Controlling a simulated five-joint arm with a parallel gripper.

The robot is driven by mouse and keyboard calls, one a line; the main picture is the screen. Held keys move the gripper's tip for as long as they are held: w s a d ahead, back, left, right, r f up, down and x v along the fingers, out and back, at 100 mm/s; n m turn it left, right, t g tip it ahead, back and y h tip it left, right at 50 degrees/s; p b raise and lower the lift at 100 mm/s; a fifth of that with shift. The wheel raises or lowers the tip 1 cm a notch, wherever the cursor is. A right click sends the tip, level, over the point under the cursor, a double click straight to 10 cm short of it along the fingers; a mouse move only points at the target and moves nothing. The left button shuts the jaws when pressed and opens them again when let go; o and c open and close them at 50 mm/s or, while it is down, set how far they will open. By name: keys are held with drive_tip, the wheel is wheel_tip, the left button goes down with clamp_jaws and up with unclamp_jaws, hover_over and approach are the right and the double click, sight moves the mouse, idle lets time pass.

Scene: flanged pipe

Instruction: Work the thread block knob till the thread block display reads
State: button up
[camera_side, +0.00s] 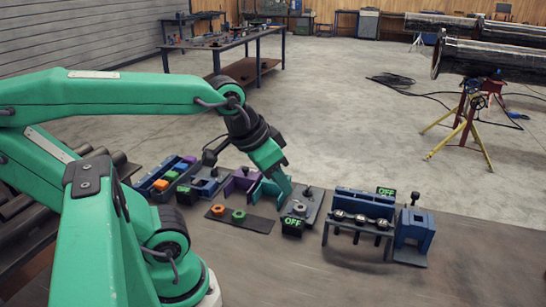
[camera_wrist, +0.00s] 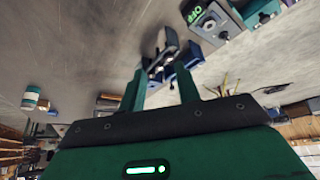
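No label marks the thread block, so I cannot tell which fixture it is. A grey plate (camera_side: 302,203) with a round fitting and a small upright knob (camera_side: 308,190) has a display (camera_side: 292,227) reading OFF in green. In the wrist view this plate (camera_wrist: 210,20) and its OFF display (camera_wrist: 195,13) are at the top. A blue block (camera_side: 413,232) on the right has a black knob (camera_side: 415,197) on top. My gripper (camera_side: 280,167) hangs above and left of the grey plate, apart from it. In the wrist view my gripper (camera_wrist: 160,92) is open and empty.
A blue rack (camera_side: 362,205) holds several round parts, with an OFF display (camera_side: 386,191) behind. Purple (camera_side: 238,182) and teal (camera_side: 270,188) brackets stand near my gripper. A dark strip (camera_side: 239,219) holds an orange and a green nut. The bench front (camera_side: 300,275) is clear.

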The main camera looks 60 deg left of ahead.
drive_tip(key=w+a+n+g, duration=0.2)
drive_tip(key=w+a+n, duration=0.15)
drive_tip(key=w, duration=0.35)
drive_tip(key=n+g, duration=0.3)
drive_tip(key=n, duration=0.2)
hover_over(308, 187)
drive_tip(key=f, duration=1.3)
drive_tip(key=shift+d+f, duration=0.2)
drive_tip(key=shift+f, duration=0.1)
drive_tip(key=shift+a+f, duration=0.15)
drive_tip(key=shift+f, duration=0.05)
drive_tip(key=shift+f, duration=3.9)
clamp_jaws()
